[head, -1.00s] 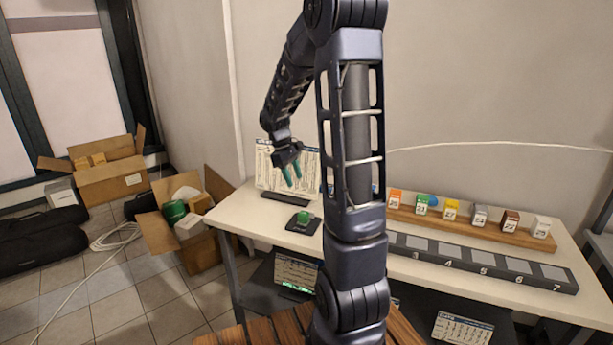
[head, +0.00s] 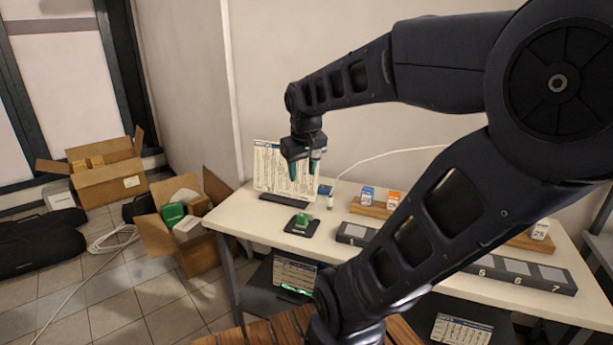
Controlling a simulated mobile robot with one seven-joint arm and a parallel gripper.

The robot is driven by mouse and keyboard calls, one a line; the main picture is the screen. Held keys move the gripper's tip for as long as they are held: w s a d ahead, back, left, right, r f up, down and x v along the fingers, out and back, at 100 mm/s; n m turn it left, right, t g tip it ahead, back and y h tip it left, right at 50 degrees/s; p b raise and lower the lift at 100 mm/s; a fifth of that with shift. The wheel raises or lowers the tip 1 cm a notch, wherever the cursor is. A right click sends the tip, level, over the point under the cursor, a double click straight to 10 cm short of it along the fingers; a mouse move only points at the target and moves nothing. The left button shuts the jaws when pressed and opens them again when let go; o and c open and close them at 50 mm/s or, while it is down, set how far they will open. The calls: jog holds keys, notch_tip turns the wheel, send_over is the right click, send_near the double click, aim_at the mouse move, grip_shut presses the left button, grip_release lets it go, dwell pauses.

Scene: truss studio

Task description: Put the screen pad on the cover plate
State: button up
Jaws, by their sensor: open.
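A small green block (head: 302,219) sits on a dark flat plate (head: 290,228) near the left front of the white table. A small flat blue item (head: 324,190) lies farther back, beside a small white bottle (head: 331,202). No label tells which of these is the screen pad or the cover plate. My gripper (head: 304,177) is open and points down, with green fingertips apart and nothing seen between them. In the picture it is above the green block and in front of the printed chart.
The printed chart (head: 272,172) stands at the table's back left. A wooden rack (head: 369,208) with coloured numbered blocks and a dark numbered strip (head: 518,273) run to the right, partly hidden by my arm. The white table (head: 250,222) is bare around the dark plate.

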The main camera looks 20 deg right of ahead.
jog(key=shift+m+t+y, duration=0.3)
jog(key=shift+m+t, duration=0.3)
jog(key=shift+m, duration=0.1)
jog(key=s, duration=0.4)
jog(key=shift+s+a+r, duration=0.2)
jog(key=shift+s+a, duration=0.15)
jog(key=shift+a, duration=0.05)
